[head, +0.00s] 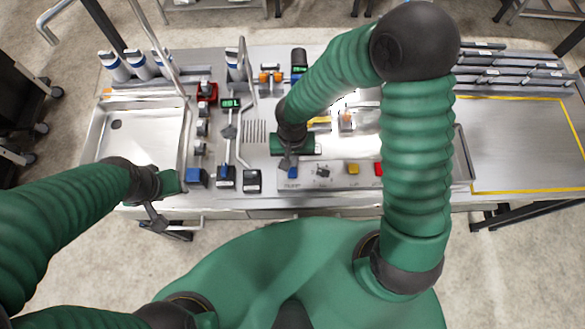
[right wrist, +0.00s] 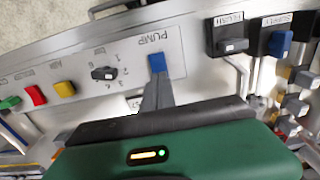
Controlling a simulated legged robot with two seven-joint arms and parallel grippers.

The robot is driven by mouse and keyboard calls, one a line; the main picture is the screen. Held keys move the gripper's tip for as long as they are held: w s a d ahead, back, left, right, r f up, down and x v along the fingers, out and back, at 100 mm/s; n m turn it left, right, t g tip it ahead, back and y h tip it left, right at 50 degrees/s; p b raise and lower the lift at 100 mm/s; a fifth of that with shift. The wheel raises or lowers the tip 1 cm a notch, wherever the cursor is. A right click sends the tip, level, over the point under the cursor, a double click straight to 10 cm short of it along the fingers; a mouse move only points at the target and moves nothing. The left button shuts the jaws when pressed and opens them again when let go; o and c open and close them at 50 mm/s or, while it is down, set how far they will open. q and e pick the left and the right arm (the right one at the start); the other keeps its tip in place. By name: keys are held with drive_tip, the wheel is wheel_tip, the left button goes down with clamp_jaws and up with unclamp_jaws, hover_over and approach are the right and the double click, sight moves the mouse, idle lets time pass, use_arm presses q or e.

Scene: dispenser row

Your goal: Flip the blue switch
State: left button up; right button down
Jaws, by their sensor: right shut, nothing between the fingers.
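A small blue square switch (right wrist: 157,62) marked PUMP sits on a pale sloped panel in the right wrist view. In the head view the same blue switch (head: 292,173) is at the panel's left end. My right gripper (right wrist: 157,82) is shut and empty, its tips right at the blue switch's near edge. I cannot tell whether they touch it. In the head view the right gripper (head: 287,163) points down at that panel end. My left gripper (head: 155,214) hangs in front of the sink at the bench's front edge, and its opening is unclear.
Beside the switch are a black knob (right wrist: 104,73), a yellow button (right wrist: 65,89), a red button (right wrist: 36,95) and a green one (right wrist: 10,103). A black FLUSH rocker (right wrist: 232,46) and a blue SUPPLY one (right wrist: 280,44) are close by. The yellow-bordered bench area (head: 520,140) is clear.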

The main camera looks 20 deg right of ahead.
drive_tip(key=shift+a+f+b, duration=0.15)
drive_tip(key=shift+f+b, duration=0.2)
drive_tip(key=shift+f, duration=0.1)
drive_tip(key=shift+f+b, duration=0.35)
wheel_tip(320, 180, up, 7)
drive_tip(key=p, duration=0.6)
drive_tip(key=shift+r, duration=0.1)
idle(0.5)
